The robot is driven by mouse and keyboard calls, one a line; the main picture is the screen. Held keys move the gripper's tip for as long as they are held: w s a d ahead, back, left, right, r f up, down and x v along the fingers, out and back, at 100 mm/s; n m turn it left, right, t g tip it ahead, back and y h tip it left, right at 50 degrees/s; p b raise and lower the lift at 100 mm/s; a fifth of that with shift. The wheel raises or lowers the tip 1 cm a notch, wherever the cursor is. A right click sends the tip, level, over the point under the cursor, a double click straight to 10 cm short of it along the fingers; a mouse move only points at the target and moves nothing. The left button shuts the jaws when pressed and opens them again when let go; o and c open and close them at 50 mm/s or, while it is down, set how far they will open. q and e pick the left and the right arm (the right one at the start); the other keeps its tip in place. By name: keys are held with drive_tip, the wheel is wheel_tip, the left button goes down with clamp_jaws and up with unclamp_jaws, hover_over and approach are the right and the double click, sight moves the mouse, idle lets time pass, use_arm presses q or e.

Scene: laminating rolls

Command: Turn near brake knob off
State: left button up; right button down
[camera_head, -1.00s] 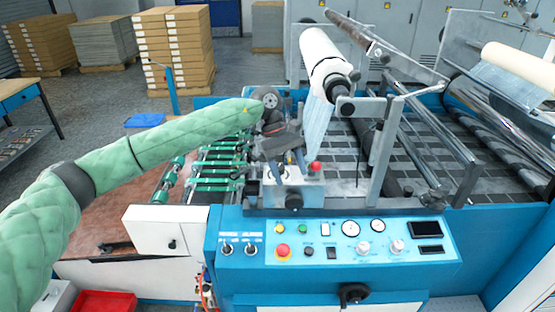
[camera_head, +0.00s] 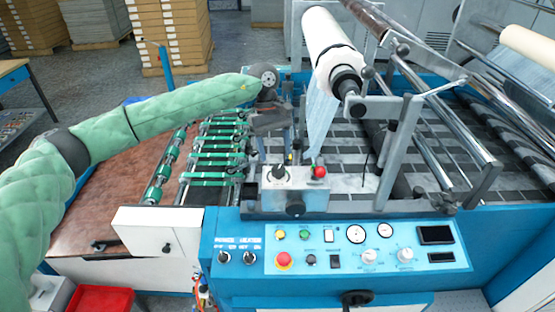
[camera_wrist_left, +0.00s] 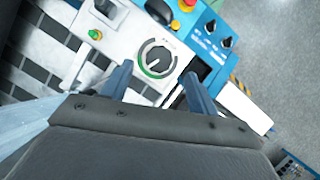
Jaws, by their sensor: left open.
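The near brake knob (camera_head: 278,172) is a dark knob on top of a grey box (camera_head: 312,196) at the near side of the machine. In the left wrist view the knob (camera_wrist_left: 157,57) is a dark dial with a light pointer and a green arc around it. My left gripper (camera_head: 287,153) is above and behind the box in the head view, its fingertips partly hidden. In the left wrist view my left gripper (camera_wrist_left: 158,73) is open and empty. Its two fingers point toward the knob, one on each side in the picture, apparently apart from it. My right gripper is out of view.
A red button (camera_head: 319,172) stands on the same box, with a black round knob (camera_head: 296,210) on its front. The blue control panel (camera_head: 225,285) lies below. A white film roll (camera_head: 328,40) and metal rails rise to the right.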

sight(278, 169)
use_arm(q)
drive_tip(key=p+x, duration=0.2)
drive_tip(key=x, duration=0.1)
drive_tip(key=shift+w+f, duration=0.1)
drive_tip(key=shift+f, duration=0.15)
drive_tip(key=shift+s+d+f, duration=0.1)
drive_tip(key=shift+s+f, duration=0.2)
drive_tip(key=shift+f, duration=0.5)
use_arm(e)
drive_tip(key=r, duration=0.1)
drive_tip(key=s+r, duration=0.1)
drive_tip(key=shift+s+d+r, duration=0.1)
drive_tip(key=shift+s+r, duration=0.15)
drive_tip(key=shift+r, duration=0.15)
use_arm(q)
drive_tip(key=c, duration=1)
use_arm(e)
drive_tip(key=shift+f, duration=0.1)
